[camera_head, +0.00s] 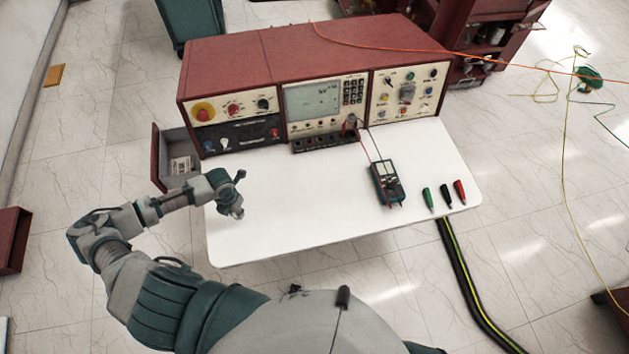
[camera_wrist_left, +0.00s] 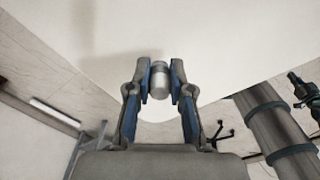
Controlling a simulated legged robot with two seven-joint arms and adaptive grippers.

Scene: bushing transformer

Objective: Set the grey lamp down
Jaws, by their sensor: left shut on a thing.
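The grey lamp (camera_wrist_left: 160,82) is a small grey cylinder between the two fingers of my left gripper (camera_wrist_left: 160,84) in the left wrist view. The fingers are shut on its sides. In the head view my left gripper (camera_head: 232,202) is over the left part of the white tabletop (camera_head: 300,210); the lamp cannot be made out clearly there. I cannot tell whether the lamp touches the tabletop. My right gripper is not in view.
A red test console (camera_head: 290,85) stands along the back of the table, with an open drawer (camera_head: 172,158) at its left. A multimeter (camera_head: 387,183) and green, black and red plugs (camera_head: 445,195) lie at the right. The middle and front are clear.

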